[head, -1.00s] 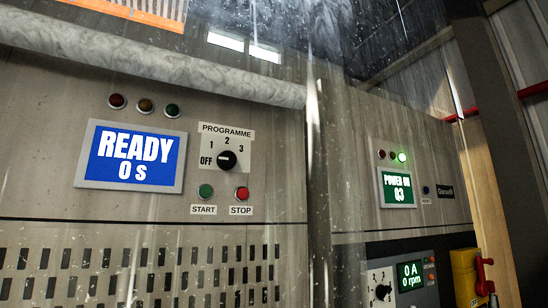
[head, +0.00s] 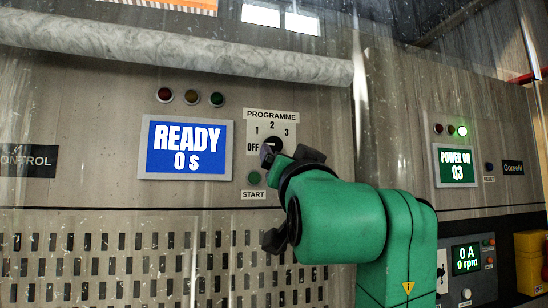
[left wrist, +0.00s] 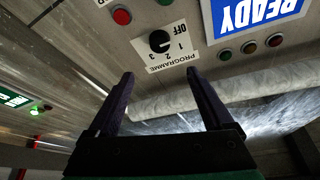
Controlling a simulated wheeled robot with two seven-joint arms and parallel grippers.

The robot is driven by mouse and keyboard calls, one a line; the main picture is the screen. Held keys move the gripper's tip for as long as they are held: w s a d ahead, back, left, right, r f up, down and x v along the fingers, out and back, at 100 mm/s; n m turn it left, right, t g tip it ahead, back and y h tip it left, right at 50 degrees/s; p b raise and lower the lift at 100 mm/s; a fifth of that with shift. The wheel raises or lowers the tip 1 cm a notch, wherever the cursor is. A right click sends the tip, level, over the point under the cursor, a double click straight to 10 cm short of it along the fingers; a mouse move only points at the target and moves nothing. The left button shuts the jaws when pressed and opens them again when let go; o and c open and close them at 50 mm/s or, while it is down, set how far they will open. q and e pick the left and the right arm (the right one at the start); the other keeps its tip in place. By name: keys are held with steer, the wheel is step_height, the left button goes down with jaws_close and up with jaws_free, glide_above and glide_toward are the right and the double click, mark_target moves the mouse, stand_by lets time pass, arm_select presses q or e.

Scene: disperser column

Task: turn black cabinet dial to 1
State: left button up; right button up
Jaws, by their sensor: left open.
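The black PROGRAMME dial (head: 271,148) is on the grey cabinet's label, marked OFF, 1, 2 and 3. My green arm's gripper (head: 270,200) partly covers it in the head view, with one dark finger just below the dial. In the left wrist view the dial (left wrist: 159,41) appears upside down, beyond the fingertips. My left gripper (left wrist: 158,76) is open there, its fingers wide apart and nothing between them. I cannot tell the dial's pointer direction clearly. A second numbered panel (head: 441,270) at lower right is mostly hidden behind my arm. My right gripper is not in view.
A blue READY 0 s screen (head: 187,149) is left of the dial. The green START button (head: 254,178) is below; the red button (left wrist: 122,16) shows in the wrist view. A grey pipe (head: 180,48) runs above. A green POWER ON screen (head: 458,166) is at right.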

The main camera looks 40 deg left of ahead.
mark_target(275, 144)
arm_select(q)
steer(key=p+x, duration=0.8)
steer(key=x, duration=0.6)
steer(key=shift+s+a+r, duration=0.1)
steer(key=shift+a+r, duration=0.05)
steer(key=shift+r, duration=0.1)
steer(key=shift+w+a+f, duration=0.1)
steer(key=shift+w+a, duration=0.15)
steer(key=shift+w, duration=0.1)
steer(key=shift+w+d, duration=0.1)
steer(key=shift+c, duration=0.3)
jaws_close()
